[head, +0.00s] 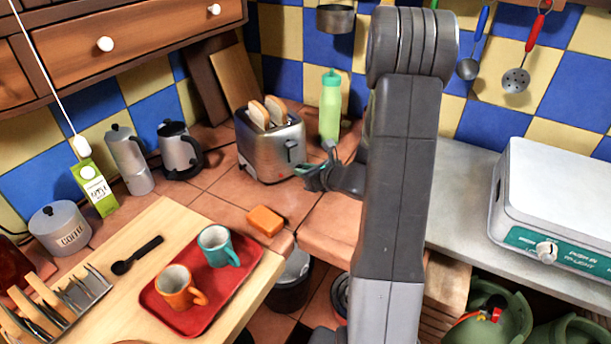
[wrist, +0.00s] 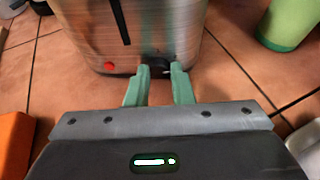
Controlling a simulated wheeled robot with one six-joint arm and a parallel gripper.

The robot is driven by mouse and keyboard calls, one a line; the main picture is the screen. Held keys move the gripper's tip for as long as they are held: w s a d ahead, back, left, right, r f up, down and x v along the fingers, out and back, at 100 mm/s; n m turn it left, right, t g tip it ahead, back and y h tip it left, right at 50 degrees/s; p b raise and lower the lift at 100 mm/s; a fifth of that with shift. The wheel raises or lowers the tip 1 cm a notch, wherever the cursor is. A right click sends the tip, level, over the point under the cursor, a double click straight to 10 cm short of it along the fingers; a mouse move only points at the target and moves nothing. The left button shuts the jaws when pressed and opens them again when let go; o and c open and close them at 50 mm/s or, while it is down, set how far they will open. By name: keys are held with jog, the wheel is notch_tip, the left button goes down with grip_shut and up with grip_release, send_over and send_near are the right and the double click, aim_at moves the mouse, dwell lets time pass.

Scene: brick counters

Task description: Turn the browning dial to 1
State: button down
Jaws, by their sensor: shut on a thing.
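The silver toaster (head: 262,154) stands on the tiled counter with bread slices (head: 268,112) in its top slots. In the wrist view its metal front (wrist: 170,25) shows a dark vertical slot, a red button (wrist: 108,66) and the black browning dial (wrist: 156,64) low down. My gripper (head: 308,172) is at the toaster's lower front. In the wrist view its green fingers (wrist: 160,76) are shut on the dial, one on each side. The fingertips cover part of the dial, and I cannot read its setting. In the head view the gripper hides the dial.
A green bottle (head: 330,108) stands close behind and right of the gripper. An orange sponge (head: 265,220) lies in front of the toaster. A kettle (head: 178,150) is to the left. A red tray (head: 212,290) with two mugs is nearer.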

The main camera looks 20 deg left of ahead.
dwell(0.3)
jog(key=c, duration=1.3)
grip_release()
jog(key=v, duration=1.3)
jog(key=shift+s+d+r, duration=0.15)
jog(key=shift+s+d, duration=0.1)
jog(key=shift+s, duration=0.05)
